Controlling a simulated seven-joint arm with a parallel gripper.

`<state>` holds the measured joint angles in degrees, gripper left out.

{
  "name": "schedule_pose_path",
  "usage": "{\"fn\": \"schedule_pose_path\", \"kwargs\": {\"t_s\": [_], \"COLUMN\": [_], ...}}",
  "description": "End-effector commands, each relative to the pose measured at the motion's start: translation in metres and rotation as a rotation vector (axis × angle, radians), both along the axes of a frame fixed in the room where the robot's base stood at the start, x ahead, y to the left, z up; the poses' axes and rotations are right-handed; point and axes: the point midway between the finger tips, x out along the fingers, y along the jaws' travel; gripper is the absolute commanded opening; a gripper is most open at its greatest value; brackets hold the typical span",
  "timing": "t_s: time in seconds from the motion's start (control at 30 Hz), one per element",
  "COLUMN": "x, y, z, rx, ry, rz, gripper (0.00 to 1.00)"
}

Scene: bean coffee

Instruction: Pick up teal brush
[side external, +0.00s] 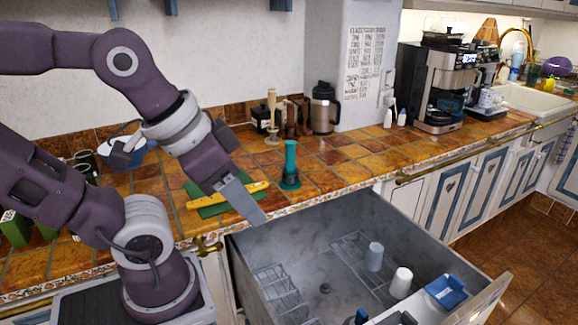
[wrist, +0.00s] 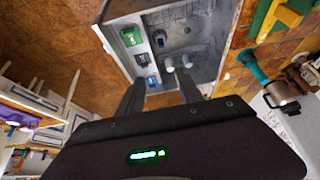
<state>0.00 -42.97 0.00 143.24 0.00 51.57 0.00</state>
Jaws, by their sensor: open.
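The teal brush (side external: 290,166) stands upright on the tiled counter, handle up, near the counter's front edge. It also shows at the right of the wrist view (wrist: 254,68), lying sideways in that picture. My gripper (side external: 264,220) is in front of and to the left of the brush, apart from it, above the rear left of the open drawer. In the wrist view, the two fingers of my gripper (wrist: 160,76) are spread with nothing held between them.
The open drawer (side external: 250,262) holds white cups (side external: 400,282), wire racks and a blue item (side external: 446,291). A green board (side external: 207,206) with a yellow-handled tool (side external: 228,196) lies left of the brush. A metal jug (side external: 322,108) and a coffee machine (side external: 437,90) stand farther back.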

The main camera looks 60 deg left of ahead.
Motion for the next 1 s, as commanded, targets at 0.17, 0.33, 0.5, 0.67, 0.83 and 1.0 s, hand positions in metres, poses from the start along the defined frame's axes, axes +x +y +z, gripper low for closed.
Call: {"fn": "schedule_pose_path", "kwargs": {"t_s": [0.17, 0.33, 0.5, 0.67, 0.83, 1.0], "x": [0.0, 0.0, 0.0, 0.003, 0.071, 0.183], "y": [0.0, 0.0, 0.0, 0.001, 0.026, 0.115], "z": [0.0, 0.0, 0.0, 0.003, 0.041, 0.057], "rx": [0.0, 0.0, 0.0, -0.007, -0.129, -0.29], "ry": [0.0, 0.0, 0.0, 0.004, 0.089, 0.207], "rz": [0.0, 0.0, 0.0, 0.012, 0.252, 0.677], "gripper": [0.43, 0.49, 0.52, 0.52, 0.52, 0.52]}}
